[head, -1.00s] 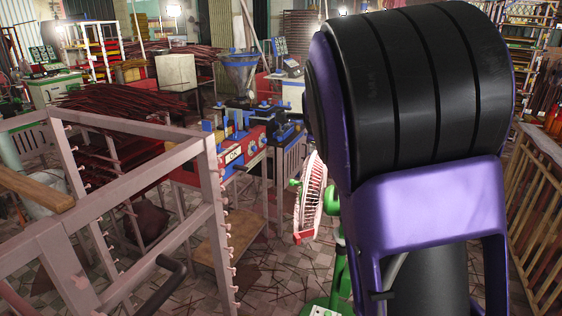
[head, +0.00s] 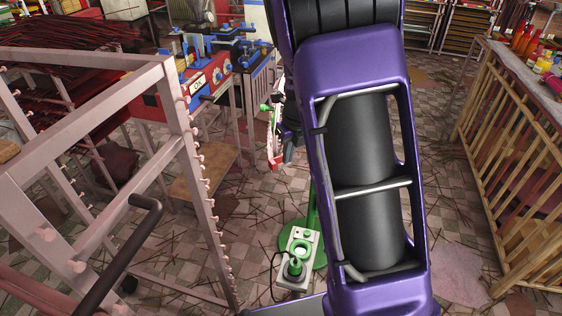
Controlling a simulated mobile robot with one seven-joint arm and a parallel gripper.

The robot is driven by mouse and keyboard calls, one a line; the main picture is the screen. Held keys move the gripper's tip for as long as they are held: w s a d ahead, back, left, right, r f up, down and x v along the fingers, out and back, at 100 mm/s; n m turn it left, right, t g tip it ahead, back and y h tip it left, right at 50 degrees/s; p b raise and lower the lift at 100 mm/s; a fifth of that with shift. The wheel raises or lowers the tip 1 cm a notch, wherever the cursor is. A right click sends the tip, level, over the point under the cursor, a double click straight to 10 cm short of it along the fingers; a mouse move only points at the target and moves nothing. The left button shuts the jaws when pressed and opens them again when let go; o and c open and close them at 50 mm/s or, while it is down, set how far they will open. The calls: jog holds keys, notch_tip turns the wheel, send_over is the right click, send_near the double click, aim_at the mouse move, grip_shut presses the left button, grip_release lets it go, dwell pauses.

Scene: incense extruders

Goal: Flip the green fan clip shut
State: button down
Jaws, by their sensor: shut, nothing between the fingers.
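The standing fan has a pale cage with red at its lower edge (head: 274,145), seen nearly edge-on left of my purple arm. A small green part (head: 265,107) sticks out on the cage's left side; it may be the green clip, but I cannot tell whether it is open. The fan's green pole (head: 312,208) runs down to a round green base. My gripper (head: 289,155) shows only as a small dark piece beside the cage, mostly hidden by my arm. It is shut and empty; I cannot tell whether it touches the fan.
A grey control box (head: 298,262) with green parts stands at the fan's base. A pale metal rack (head: 180,130) with pegs is close on the left. A red and blue machine (head: 205,85) stands behind. A wooden slatted table (head: 525,180) is on the right, with stick-littered floor between.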

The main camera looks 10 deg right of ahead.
aim_at(279, 162)
jog(key=w+a+f+b, duration=0.1)
jog(key=w+f+b, duration=0.1)
jog(key=w+f, duration=0.4)
jog(key=shift+a+f, duration=0.35)
jog(key=shift+f, duration=1.25)
